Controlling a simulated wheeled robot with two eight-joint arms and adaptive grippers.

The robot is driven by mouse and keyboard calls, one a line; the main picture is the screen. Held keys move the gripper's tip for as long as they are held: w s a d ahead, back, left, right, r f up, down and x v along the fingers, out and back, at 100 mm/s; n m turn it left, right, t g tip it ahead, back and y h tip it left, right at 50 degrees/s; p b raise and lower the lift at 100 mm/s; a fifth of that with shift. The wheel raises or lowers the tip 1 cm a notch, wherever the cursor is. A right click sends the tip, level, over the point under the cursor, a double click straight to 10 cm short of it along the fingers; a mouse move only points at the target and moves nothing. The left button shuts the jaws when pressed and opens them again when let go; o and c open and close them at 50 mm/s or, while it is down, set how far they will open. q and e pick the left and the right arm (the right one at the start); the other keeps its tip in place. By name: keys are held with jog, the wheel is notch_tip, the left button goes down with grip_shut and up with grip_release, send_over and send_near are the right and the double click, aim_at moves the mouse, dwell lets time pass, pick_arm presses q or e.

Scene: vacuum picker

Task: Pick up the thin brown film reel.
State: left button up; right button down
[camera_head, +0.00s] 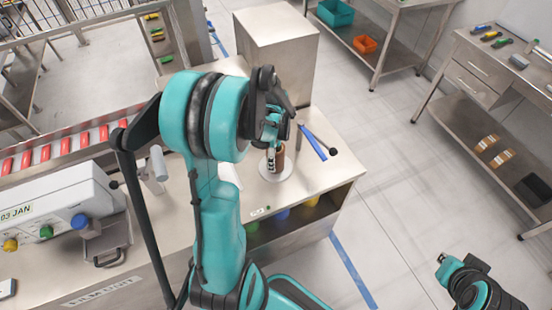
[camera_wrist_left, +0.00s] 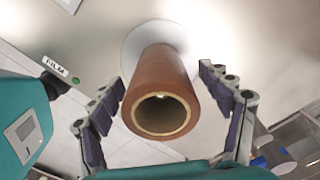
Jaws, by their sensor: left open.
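In the head view my left arm partly hides the reel's top. My right gripper (camera_head: 443,259) is at the lower right, away from the bench.
A long dark-handled tool and a blue strip (camera_head: 313,142) lie right of the reel. A steel cabinet (camera_head: 277,45) stands behind. The panel with coloured knobs (camera_head: 55,215) is at the left. A side table with tools (camera_head: 485,75) stands at the right across open floor.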

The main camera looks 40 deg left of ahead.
pick_arm(q)
jog(key=shift+f, duration=0.1)
jog(key=shift+c, duration=0.2)
jog(key=c, duration=1.3)
